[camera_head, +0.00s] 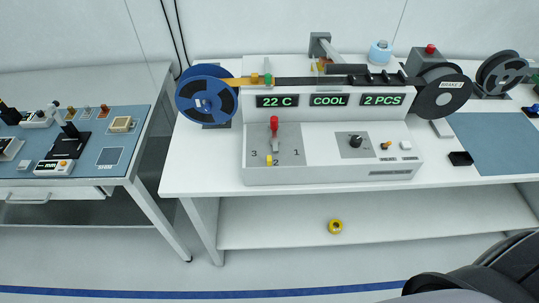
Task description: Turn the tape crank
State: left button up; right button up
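A white tape handler (330,165) stands on the white bench, its displays reading "22 C", "COOL" and "2 PCS". A blue reel (207,95) is at its left end and a dark grey reel (441,91) at its right end, with a dark tape track (310,81) between them. I cannot tell which part is the crank. A red-topped lever (274,127) stands on a panel marked 1, 2 and 3. A black knob (356,141) is to its right. Neither gripper is in view; dark rounded arm parts of mine fill the bottom right corner.
A side table (150,90) at left carries a blue mat (110,140) with small fixtures. A grey-blue mat (490,143) and another reel (502,73) are at right. A yellow roll (335,226) lies on the lower shelf. The floor in front is clear.

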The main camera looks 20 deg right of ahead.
aim_at(275, 140)
jog(key=i+j+z, duration=0.1)
jog(key=z, duration=0.35)
jog(key=j+z, duration=0.4)
